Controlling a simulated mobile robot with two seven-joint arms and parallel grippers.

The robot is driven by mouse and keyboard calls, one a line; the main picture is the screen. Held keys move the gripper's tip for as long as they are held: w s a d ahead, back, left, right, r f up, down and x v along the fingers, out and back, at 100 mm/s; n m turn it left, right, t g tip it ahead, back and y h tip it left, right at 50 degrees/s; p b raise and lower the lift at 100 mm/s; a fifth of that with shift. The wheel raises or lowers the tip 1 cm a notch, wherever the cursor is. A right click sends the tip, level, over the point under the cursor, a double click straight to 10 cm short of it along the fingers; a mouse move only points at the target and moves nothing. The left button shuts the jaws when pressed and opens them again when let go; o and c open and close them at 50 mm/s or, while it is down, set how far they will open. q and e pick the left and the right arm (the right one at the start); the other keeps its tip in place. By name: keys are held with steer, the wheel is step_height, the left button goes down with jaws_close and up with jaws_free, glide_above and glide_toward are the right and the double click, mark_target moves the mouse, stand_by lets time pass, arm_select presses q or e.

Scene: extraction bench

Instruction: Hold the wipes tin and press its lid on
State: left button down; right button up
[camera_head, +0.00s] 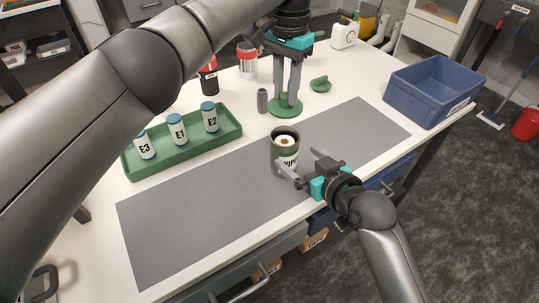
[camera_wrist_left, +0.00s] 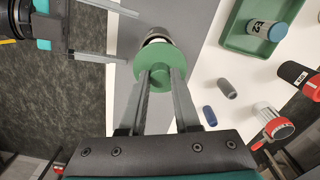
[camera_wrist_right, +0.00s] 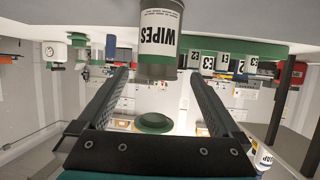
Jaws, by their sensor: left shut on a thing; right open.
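The wipes tin (camera_head: 284,158) stands upright and open on the grey mat, a white roll showing inside. Its WIPES label shows in the right wrist view (camera_wrist_right: 158,38). My left gripper (camera_head: 287,98) is shut on the knob of a green lid (camera_head: 285,108). The lid is in the air, off the tin; in the left wrist view the lid (camera_wrist_left: 160,75) partly covers the tin (camera_wrist_left: 157,37). My right gripper (camera_head: 309,166) is open and empty, low by the tin's front right side. In the left wrist view its fingertips (camera_wrist_left: 130,37) point at the tin, just short of it.
A green tray (camera_head: 185,143) with bottles E1, E2 and E3 stands left. A grey cylinder (camera_head: 262,101), a small green knobbed piece (camera_head: 320,85) and a red-lidded jar (camera_head: 247,62) stand behind. A blue crate (camera_head: 432,90) is right. The mat (camera_head: 190,225) is otherwise clear.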

mark_target(280, 143)
steer(key=shift+d, duration=0.25)
steer(key=shift+x, duration=6.05)
steer(key=shift+s+a, duration=0.1)
jaws_close()
